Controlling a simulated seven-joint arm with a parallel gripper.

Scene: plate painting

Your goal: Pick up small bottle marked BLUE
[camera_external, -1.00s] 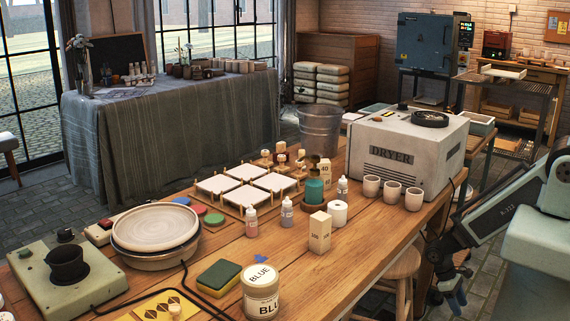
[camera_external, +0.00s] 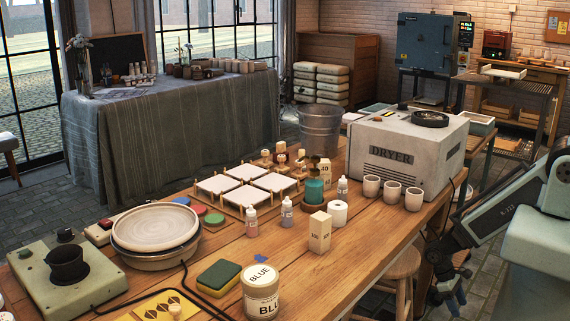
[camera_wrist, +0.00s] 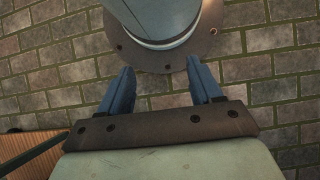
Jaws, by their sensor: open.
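Small white-capped dropper bottles stand on the wooden table: one with a reddish label (camera_external: 251,221), one with a bluish-grey label (camera_external: 287,213) to its right, and one (camera_external: 342,190) farther back near the dryer. Their lettering is too small to read. A large lidded jar (camera_external: 261,293) at the front edge reads BLUE on its lid and side. My gripper (camera_external: 453,300) hangs low at the right, beyond the table edge and away from the bottles. In the wrist view its blue fingers (camera_wrist: 162,85) are apart with nothing between them; only brick-like floor and a round grey base show there.
A pale box (camera_external: 320,233) and a white roll (camera_external: 337,214) stand right of the bottles. White tiles on a rack (camera_external: 247,173) lie behind them. The dryer (camera_external: 408,150) and white cups (camera_external: 392,192) are at the right. A stool (camera_external: 402,266) stands between table and arm.

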